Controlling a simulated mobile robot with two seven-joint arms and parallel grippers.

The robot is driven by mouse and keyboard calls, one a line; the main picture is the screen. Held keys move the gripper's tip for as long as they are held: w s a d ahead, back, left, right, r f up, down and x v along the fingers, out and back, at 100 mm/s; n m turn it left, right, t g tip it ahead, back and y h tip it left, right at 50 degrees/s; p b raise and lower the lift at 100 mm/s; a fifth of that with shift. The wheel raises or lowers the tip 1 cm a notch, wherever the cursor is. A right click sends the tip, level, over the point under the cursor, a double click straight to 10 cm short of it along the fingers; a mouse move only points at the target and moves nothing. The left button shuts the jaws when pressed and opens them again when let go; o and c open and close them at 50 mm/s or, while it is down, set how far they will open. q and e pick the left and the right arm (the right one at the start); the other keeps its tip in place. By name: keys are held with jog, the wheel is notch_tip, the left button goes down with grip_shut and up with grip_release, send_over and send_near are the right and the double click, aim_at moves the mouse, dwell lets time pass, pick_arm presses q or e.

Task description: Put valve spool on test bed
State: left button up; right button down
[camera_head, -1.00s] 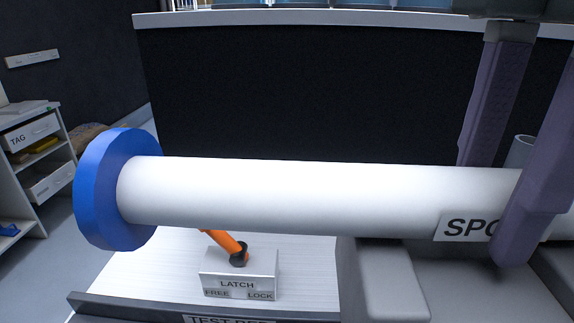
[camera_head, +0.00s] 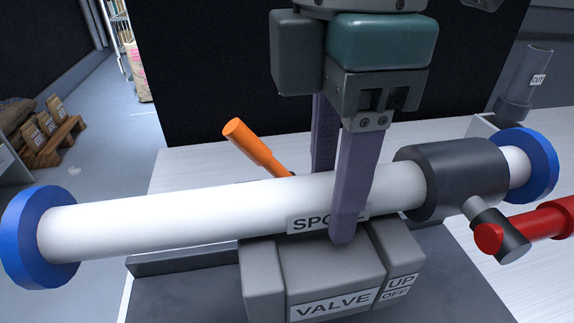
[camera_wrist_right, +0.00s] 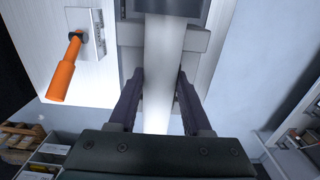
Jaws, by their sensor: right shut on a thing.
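The valve spool (camera_head: 190,213) is a long white tube with blue flanged ends, a dark collar and a red handle (camera_head: 530,230) at the right. My right gripper (camera_head: 335,190) is shut on its middle, one finger in front and one behind, beside the SPOOL label. The spool lies across and above the grey block marked VALVE (camera_head: 330,270); I cannot tell if it touches. The test bed (camera_head: 185,165) shows as a white surface behind the tube. In the right wrist view the spool (camera_wrist_right: 163,60) runs between the fingers (camera_wrist_right: 159,85). My left gripper is not in view.
An orange latch lever (camera_head: 255,147) stands up behind the spool, and its plate shows in the right wrist view (camera_wrist_right: 92,30). A grey upright cylinder (camera_head: 527,80) stands at the back right. Open floor lies at the left, with a wooden pallet (camera_head: 45,145).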

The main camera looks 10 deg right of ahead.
aim_at(320, 265)
notch_tip(320, 265, down, 11)
jog(key=shift+a+r+b, duration=0.1)
jog(key=shift+b, duration=0.35)
jog(key=shift+c, duration=1.7)
grip_release()
jog(key=shift+f, duration=0.2)
jog(key=shift+r, duration=0.1)
notch_tip(320, 265, up, 12)
jog(key=shift+r+p, duration=0.1)
jog(key=shift+p, duration=0.35)
